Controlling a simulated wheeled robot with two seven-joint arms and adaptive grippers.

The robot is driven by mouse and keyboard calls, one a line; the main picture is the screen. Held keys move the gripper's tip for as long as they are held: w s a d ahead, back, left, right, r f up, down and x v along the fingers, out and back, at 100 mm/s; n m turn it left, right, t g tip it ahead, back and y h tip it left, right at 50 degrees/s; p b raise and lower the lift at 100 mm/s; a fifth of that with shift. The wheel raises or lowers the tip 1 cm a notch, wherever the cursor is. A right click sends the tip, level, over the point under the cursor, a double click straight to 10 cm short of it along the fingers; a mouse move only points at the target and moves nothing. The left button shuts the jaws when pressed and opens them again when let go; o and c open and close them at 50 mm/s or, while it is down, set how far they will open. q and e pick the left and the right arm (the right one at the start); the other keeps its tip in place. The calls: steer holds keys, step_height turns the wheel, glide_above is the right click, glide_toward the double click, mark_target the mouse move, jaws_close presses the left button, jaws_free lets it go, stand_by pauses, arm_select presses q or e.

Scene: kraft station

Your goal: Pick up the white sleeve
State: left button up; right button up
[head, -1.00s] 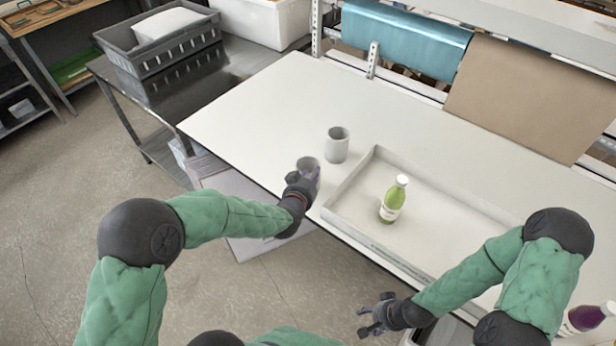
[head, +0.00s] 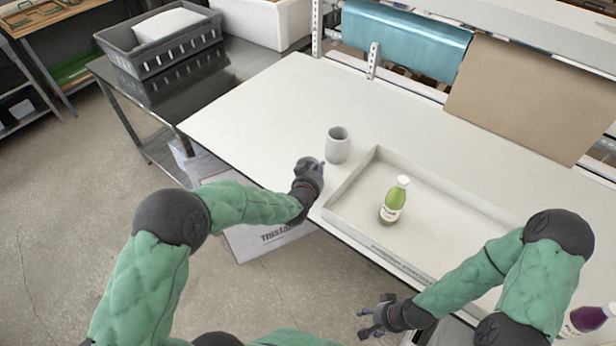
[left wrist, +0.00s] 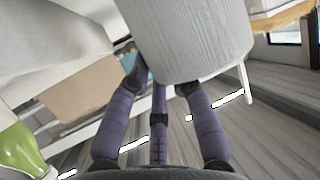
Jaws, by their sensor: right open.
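One light grey-white sleeve (head: 337,146), an open cylinder, stands upright on the white table left of the tray. My left gripper (head: 309,166) is at the table's front edge, in front and to the left of this sleeve. In the left wrist view a pale ribbed sleeve (left wrist: 197,35) is very near the fingertips of my left gripper (left wrist: 160,82) and overlaps them. I cannot tell which sleeve this is, or whether the fingers grip it. My right gripper (head: 370,318) is open and empty, low in front of the table.
A shallow white tray (head: 340,199) holds a green bottle (head: 392,200), to the right of my left gripper. A purple bottle (head: 588,318) is at the lower right. A grey crate (head: 150,62) stands at the back left.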

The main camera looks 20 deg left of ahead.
arm_select(q)
steer(key=shift+c, duration=0.9)
steer(key=shift+r, duration=0.15)
